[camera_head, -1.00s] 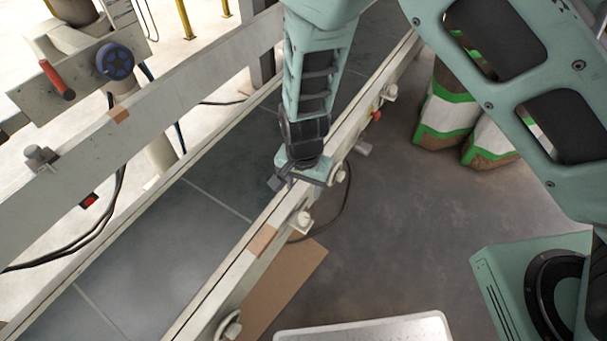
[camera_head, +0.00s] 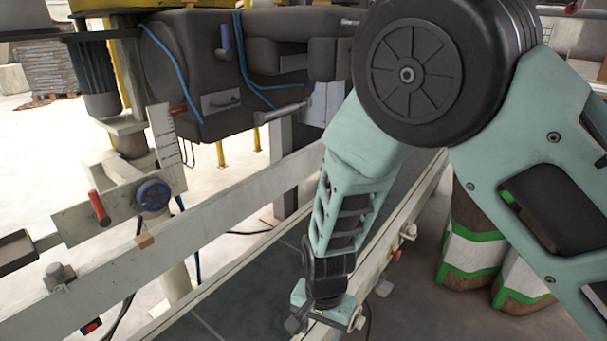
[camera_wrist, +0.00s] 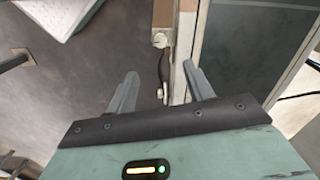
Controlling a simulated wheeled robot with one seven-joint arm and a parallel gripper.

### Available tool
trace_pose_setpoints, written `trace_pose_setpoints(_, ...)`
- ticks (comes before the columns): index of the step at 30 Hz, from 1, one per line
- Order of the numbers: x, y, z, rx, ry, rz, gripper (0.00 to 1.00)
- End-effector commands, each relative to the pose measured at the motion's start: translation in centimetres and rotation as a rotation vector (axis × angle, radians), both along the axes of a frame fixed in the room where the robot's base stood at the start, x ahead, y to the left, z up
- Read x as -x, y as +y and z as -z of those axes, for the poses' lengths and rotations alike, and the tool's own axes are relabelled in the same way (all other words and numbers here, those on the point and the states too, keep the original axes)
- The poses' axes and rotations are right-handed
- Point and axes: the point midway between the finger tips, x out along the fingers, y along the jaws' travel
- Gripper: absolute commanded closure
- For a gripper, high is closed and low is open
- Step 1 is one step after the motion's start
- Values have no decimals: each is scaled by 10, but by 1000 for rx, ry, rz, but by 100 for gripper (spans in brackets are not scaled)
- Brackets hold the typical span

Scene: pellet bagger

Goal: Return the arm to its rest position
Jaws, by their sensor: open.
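My arm hangs in a bent pose on the right of the head view, its lower part reaching down toward the conveyor rail. My gripper (camera_head: 302,322) is at the bottom of that view, over the near rail, with its fingers mostly cut off or hidden. In the wrist view, my gripper (camera_wrist: 162,90) shows two grey fingers spread apart with nothing between them. Below the fingers are the pale rail (camera_wrist: 184,50) and the floor. I cannot tell how far the gripper is above the rail.
The conveyor's near rail (camera_head: 425,190) and far rail (camera_head: 200,227) border a dark belt (camera_head: 235,305). White and green sacks (camera_head: 473,245) stand on the floor at right. A pale tray-like thing (camera_wrist: 62,12) shows in the wrist view.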

Motion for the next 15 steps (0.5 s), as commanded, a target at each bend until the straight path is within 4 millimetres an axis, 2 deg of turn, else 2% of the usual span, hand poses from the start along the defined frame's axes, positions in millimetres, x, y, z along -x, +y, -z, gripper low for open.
trace_pose_setpoints(4, 24, 1, -58, -78, 33, -151, 48)
trace_pose_setpoints(9, 64, -12, -128, -149, 38, -417, 48)
trace_pose_setpoints(12, 89, -27, -162, -164, 20, -582, 48)
trace_pose_setpoints(15, 111, -44, -186, -157, 0, -727, 48)
